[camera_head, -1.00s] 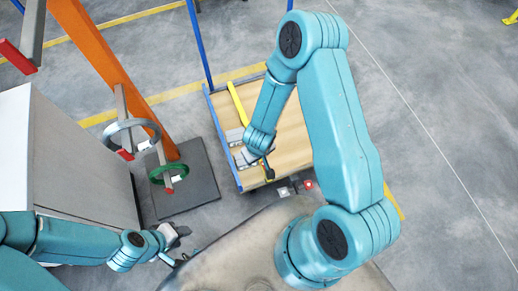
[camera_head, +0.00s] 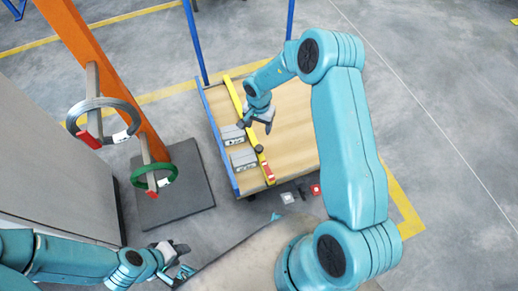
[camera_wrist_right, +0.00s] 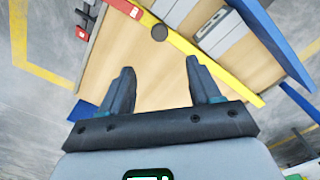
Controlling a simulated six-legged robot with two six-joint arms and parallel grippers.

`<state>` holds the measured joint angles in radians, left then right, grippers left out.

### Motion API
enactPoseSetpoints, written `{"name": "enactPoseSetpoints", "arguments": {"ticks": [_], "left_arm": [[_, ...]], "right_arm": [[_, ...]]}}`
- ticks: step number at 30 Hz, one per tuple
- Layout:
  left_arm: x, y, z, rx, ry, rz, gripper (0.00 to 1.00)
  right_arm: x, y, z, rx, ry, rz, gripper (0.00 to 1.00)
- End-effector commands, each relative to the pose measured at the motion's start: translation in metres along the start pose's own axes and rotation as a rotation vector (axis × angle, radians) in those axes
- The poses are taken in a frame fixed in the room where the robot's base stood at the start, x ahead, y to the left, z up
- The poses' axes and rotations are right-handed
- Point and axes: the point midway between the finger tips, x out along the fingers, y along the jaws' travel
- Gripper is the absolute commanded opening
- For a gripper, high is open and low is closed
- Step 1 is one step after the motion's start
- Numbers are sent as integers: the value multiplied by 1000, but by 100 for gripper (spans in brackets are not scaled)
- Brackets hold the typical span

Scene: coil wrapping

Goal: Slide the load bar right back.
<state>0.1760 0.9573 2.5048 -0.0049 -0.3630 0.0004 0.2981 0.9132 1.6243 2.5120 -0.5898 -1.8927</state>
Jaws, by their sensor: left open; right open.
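The load bar is a long yellow bar (camera_head: 249,133) with a red end and a dark round knob. It lies across the wooden deck of a cart (camera_head: 295,130), beside two grey boxes (camera_head: 243,159). In the right wrist view the yellow bar (camera_wrist_right: 190,43) runs diagonally beyond my fingers. My right gripper (camera_head: 259,125) is open and empty over the deck, near the bar and apart from the knob. Its two fingers (camera_wrist_right: 158,85) show spread in the right wrist view. My left gripper (camera_head: 180,258) is open and empty at the lower left, away from the cart.
An orange post (camera_head: 105,75) stands on a dark base plate at left, with a grey ring (camera_head: 103,103) and a green ring (camera_head: 154,175) on its arms. A grey cabinet (camera_head: 60,180) stands left of it. Blue uprights rise at the cart's far end.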

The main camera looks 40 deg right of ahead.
Motion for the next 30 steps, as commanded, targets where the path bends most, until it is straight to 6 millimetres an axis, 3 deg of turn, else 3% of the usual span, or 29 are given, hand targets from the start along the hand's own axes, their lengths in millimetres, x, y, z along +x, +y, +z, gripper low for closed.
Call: {"name": "enactPoseSetpoints", "arguments": {"ticks": [9,16,21,30], "left_arm": [[30,-11,-1,0,0,0,43],[47,-17,-1,0,0,0,43],[52,-19,-1,0,0,0,43],[53,-19,-1,0,0,0,43]], "right_arm": [[78,1,1,1,-2,3,63],[126,1,1,0,-2,3,63],[145,0,1,1,-1,1,63],[150,0,0,0,0,0,63]]}}
